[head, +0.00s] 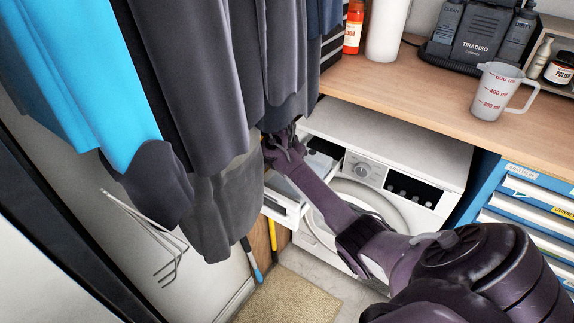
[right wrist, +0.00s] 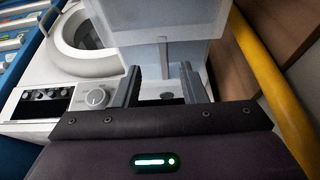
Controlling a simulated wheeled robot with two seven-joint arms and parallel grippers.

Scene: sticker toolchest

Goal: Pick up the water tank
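The water tank (right wrist: 205,52) appears to be the translucent pale container at the top middle of the right wrist view, beside a white front-loading machine (right wrist: 22,128). In the head view, a white drawer-like part (head: 283,211) sticks out of the machine's left side; I cannot tell whether it is the tank or its drawer. My right gripper (right wrist: 162,85) is open, its two fingers apart just in front of the tank. I see nothing clearly held between them. In the head view the right gripper (head: 283,150) is partly hidden by hanging clothes. My left gripper is not in view.
Dark and blue clothes (head: 205,80) hang close to my right gripper. A wooden worktop (head: 430,90) holds a measuring jug (head: 498,92). A blue tool chest (head: 525,205) stands right of the machine. A yellow pole (right wrist: 270,85) runs close by the gripper's right side.

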